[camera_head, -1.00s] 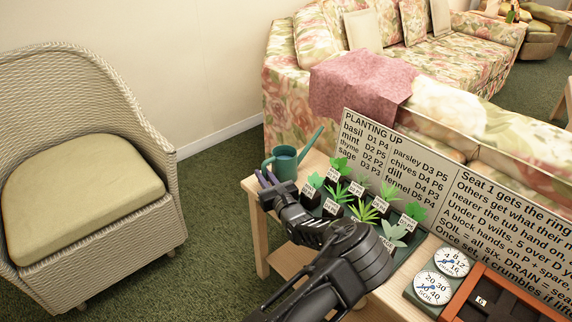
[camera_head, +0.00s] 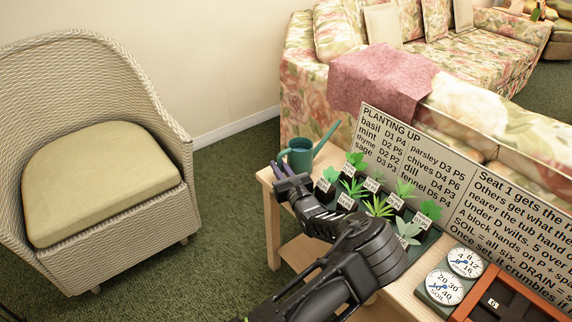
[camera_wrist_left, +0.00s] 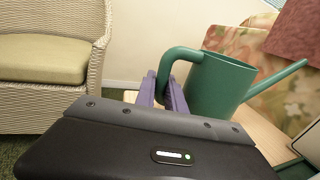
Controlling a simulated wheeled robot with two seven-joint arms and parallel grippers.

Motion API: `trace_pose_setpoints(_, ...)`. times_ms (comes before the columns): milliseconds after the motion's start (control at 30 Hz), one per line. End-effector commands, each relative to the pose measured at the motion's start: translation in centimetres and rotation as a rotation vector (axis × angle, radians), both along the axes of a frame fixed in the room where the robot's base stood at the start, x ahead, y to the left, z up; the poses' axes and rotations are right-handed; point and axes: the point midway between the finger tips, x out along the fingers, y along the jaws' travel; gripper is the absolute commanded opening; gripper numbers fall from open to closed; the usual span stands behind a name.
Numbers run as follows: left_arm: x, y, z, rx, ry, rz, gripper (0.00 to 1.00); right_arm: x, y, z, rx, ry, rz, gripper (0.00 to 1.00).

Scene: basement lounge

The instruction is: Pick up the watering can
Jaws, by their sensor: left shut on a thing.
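The green watering can (camera_head: 300,154) stands at the far left end of the wooden table, its spout pointing up and to the right. In the left wrist view the watering can (camera_wrist_left: 218,84) is just ahead, with its curved handle reaching left between the purple fingers. My left gripper (camera_head: 280,170) comes from the front. In the left wrist view my left gripper (camera_wrist_left: 162,85) is shut on the handle. The can looks upright; whether its base touches the table I cannot tell. My right gripper is not in view.
Several small labelled potted plants (camera_head: 378,206) stand close to the right of my left arm. A text board (camera_head: 410,160) rises behind them. Two dials (camera_head: 444,287) and an orange-brown tray (camera_head: 478,306) are at the right. A wicker armchair (camera_head: 100,240) is left, across open carpet.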

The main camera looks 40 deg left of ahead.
Motion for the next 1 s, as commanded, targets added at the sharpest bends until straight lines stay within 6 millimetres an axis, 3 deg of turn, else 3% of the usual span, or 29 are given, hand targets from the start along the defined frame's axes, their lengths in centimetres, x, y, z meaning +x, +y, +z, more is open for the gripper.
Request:
trace_pose_setpoints(500, 0.1, 0.0, 8.9, 0.001, -0.008, 0.0, 0.0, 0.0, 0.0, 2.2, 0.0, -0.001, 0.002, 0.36)
trace_pose_setpoints(1000, 0.1, 0.0, 9.8, 0.002, -0.005, 0.0, 0.0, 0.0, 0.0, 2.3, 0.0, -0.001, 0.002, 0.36)
